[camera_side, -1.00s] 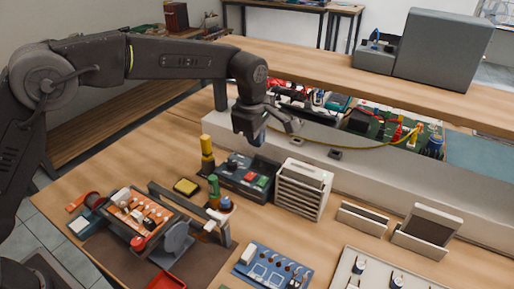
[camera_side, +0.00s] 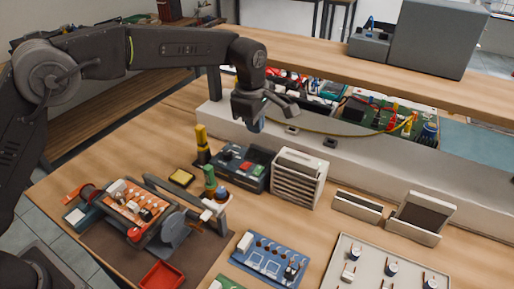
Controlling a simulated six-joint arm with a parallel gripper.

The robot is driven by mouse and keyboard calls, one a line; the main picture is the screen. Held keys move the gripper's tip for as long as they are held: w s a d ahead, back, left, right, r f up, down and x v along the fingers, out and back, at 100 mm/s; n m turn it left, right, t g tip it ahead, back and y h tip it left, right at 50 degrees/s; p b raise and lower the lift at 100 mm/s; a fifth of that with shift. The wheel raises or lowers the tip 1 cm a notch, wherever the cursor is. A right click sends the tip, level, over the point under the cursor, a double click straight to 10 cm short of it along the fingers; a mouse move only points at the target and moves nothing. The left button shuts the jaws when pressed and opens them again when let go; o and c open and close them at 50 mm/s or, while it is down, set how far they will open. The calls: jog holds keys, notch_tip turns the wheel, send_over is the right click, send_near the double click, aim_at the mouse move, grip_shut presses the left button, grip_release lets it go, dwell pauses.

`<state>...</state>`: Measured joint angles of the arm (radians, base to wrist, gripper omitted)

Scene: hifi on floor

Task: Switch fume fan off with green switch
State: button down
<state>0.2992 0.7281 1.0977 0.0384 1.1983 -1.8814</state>
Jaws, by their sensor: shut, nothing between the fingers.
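A dark switch box (camera_side: 232,164) stands on the bench near the middle of the view. The switch's position is too small to tell. A white slatted unit (camera_side: 299,178) stands just right of the box; it may be the fume fan, but I cannot tell whether it runs. My gripper (camera_side: 257,122) is shut and empty. It hangs above and behind the switch box in the picture, apart from it, pointing down.
A raised wooden shelf (camera_side: 330,62) runs behind my gripper, with wires and circuit boards under it. A yellow-and-black post (camera_side: 202,145) and a green cylinder (camera_side: 210,177) stand left of the box. A board holder (camera_side: 135,205), blue board (camera_side: 270,260) and red tray (camera_side: 162,276) lie in front.

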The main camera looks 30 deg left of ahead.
aim_at(256, 172)
jog(key=f, duration=0.4)
jog(key=w+f, duration=0.1)
jog(key=f, duration=0.8)
jog(key=shift+w+f, duration=0.25)
jog(key=shift+w, duration=0.05)
jog(key=shift+w+f, duration=0.1)
jog(key=shift+f, duration=0.4)
jog(key=shift+s, duration=0.9)
